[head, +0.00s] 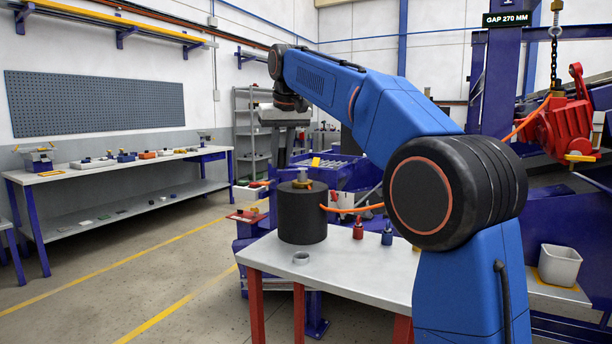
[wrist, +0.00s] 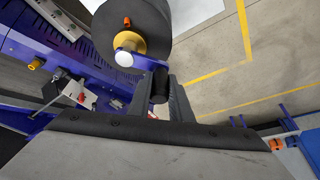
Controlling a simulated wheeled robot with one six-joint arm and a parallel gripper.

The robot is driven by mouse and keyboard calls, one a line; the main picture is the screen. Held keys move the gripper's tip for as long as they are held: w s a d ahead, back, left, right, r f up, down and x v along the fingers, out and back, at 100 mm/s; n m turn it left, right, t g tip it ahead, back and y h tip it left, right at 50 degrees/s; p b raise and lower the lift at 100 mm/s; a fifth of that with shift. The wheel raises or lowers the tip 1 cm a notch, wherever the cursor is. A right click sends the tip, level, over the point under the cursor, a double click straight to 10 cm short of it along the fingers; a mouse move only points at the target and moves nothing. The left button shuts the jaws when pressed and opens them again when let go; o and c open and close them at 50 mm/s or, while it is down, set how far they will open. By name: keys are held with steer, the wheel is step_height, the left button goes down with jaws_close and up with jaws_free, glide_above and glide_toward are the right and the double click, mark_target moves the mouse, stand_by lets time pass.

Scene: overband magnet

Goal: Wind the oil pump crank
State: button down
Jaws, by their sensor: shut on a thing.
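In the wrist view my gripper (wrist: 161,80) has its two grey fingers closed on a black cylindrical crank handle (wrist: 159,88). Just beyond the fingertips is a dark round drum (wrist: 144,18) with a yellow collar and a pale rounded end (wrist: 124,58). In the head view my gripper (head: 281,150) points down, behind and above the black drum (head: 302,218) on the near table. The handle cannot be made out there.
The grey near table (head: 345,275) carries a small ring, a red bottle (head: 358,229) and a blue bottle (head: 387,235). An orange hose (head: 350,210) runs behind. Open floor (head: 160,270) lies left.

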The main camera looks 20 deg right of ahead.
steer(key=shift+w+d, duration=0.15)
steer(key=shift+w, duration=0.35)
steer(key=shift+w+d, duration=0.15)
steer(key=shift+w, duration=0.45)
steer(key=shift+w+d, duration=0.6)
steer(key=shift+w, duration=0.15)
steer(key=shift+w+d, duration=0.25)
steer(key=shift+d, duration=0.05)
steer(key=shift+w+d, duration=0.35)
steer(key=shift+d, duration=0.2)
